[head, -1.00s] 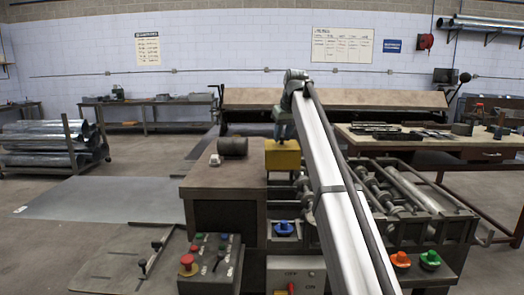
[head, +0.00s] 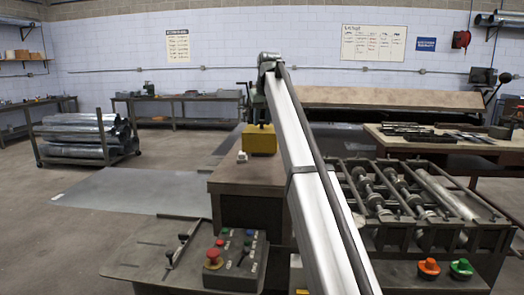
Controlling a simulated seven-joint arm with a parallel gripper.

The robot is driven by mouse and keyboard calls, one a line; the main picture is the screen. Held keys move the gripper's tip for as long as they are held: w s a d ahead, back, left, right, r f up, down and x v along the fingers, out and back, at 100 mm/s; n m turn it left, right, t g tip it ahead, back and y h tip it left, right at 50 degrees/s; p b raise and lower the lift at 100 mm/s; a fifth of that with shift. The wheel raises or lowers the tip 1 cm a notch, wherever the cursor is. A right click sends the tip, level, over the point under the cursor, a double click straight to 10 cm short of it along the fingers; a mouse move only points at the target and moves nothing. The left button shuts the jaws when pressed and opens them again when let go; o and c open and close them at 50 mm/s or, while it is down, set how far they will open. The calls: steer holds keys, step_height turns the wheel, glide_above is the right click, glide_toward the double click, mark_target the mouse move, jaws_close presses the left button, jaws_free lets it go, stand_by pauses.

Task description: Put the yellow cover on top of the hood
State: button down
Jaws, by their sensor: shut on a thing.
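The yellow cover (head: 260,142) is a small box shape at the far end of the brown-topped cabinet (head: 229,181), which I take to be the hood. My gripper (head: 262,124) is shut on the cover's top, partly hidden behind my arm. The cover appears at or just above the cabinet top; I cannot tell whether it touches. The dark green cylinder on the cabinet is hidden, and the cover stands in front of or over its place.
A small white item (head: 242,157) lies just left of the cover. The roller machine (head: 405,190) is to the right, with orange (head: 428,267) and green (head: 461,268) knobs in front. A control box (head: 237,262) with a red button stands front left.

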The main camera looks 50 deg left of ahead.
mark_target(266, 132)
step_height(266, 132, down, 9)
steer(key=shift+f, duration=0.2)
stand_by(0.4)
steer(key=shift+f, duration=0.1)
steer(key=c, duration=0.8)
jaws_free()
steer(key=v, duration=1.2)
